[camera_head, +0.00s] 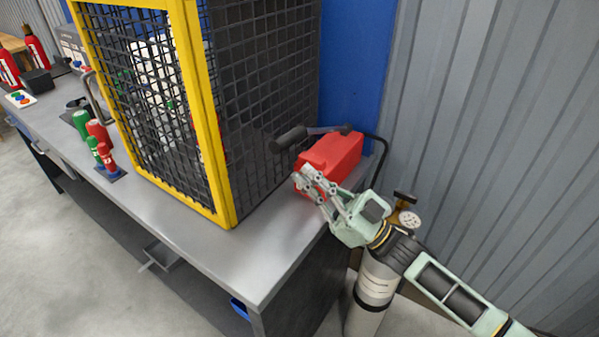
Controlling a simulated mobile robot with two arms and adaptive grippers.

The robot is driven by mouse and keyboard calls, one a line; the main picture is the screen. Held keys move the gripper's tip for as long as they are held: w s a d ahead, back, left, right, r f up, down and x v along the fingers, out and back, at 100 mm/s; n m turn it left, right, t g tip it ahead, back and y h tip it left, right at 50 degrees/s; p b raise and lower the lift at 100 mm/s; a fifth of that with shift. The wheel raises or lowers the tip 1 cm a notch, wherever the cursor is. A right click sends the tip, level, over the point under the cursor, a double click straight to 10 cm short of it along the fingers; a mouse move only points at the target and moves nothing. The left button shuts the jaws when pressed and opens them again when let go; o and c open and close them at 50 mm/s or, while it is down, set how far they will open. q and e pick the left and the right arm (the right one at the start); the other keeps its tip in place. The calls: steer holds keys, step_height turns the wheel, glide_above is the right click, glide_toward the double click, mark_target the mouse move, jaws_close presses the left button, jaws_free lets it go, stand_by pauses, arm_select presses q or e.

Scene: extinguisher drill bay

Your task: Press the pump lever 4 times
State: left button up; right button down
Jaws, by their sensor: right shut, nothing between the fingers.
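The pump is a red box (334,158) at the right end of the grey bench. Its lever has a dark grip (289,139) at the left and runs to a pivot above the box's right end; it lies roughly level above the box. My right gripper (306,179) comes in from the lower right and is shut and empty. Its fingertips are in front of the red box's near left part, below the lever grip in the picture. I cannot tell whether they touch the box. My left gripper is not in view.
A yellow-framed mesh cage (207,120) stands on the bench (215,255) just left of the pump. A grey cylinder with a gauge (376,283) stands beside the bench under my right arm. Red and green bottles (98,130) are at the left. The bench front is clear.

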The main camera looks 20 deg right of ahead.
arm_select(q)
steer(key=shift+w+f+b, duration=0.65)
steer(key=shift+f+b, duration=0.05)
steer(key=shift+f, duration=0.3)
arm_select(e)
steer(key=v, duration=0.6)
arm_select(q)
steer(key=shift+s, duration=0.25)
arm_select(e)
steer(key=shift+d, duration=0.15)
